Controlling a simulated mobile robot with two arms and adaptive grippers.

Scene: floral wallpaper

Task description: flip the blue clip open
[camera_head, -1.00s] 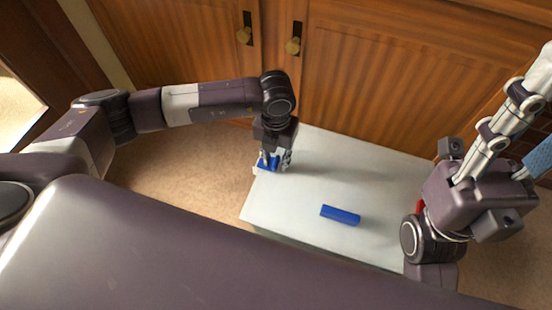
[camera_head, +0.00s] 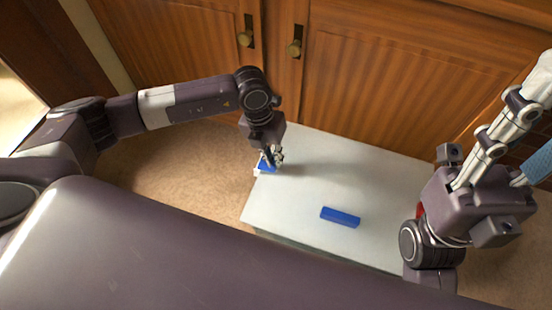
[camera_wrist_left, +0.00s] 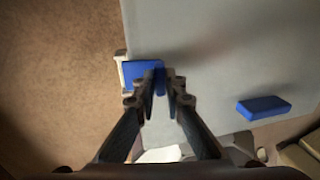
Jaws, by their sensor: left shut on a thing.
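The blue clip (camera_head: 265,166) sits on a small white base at the left edge of the white table. My left gripper (camera_head: 270,158) reaches down onto it and partly hides it. In the left wrist view, the blue clip (camera_wrist_left: 140,73) lies at the fingertips of my left gripper (camera_wrist_left: 164,75), with its right part between them. The fingers are close together and shut on it. My right gripper (camera_head: 515,150) is at the right, away from the clip, and points to the upper right. Its fingertips run out of the picture.
A loose blue block (camera_head: 340,217) lies on the white table (camera_head: 300,205), right of the clip, and shows in the left wrist view (camera_wrist_left: 263,107). Wooden cabinet doors (camera_head: 380,85) with brass knobs stand behind the table.

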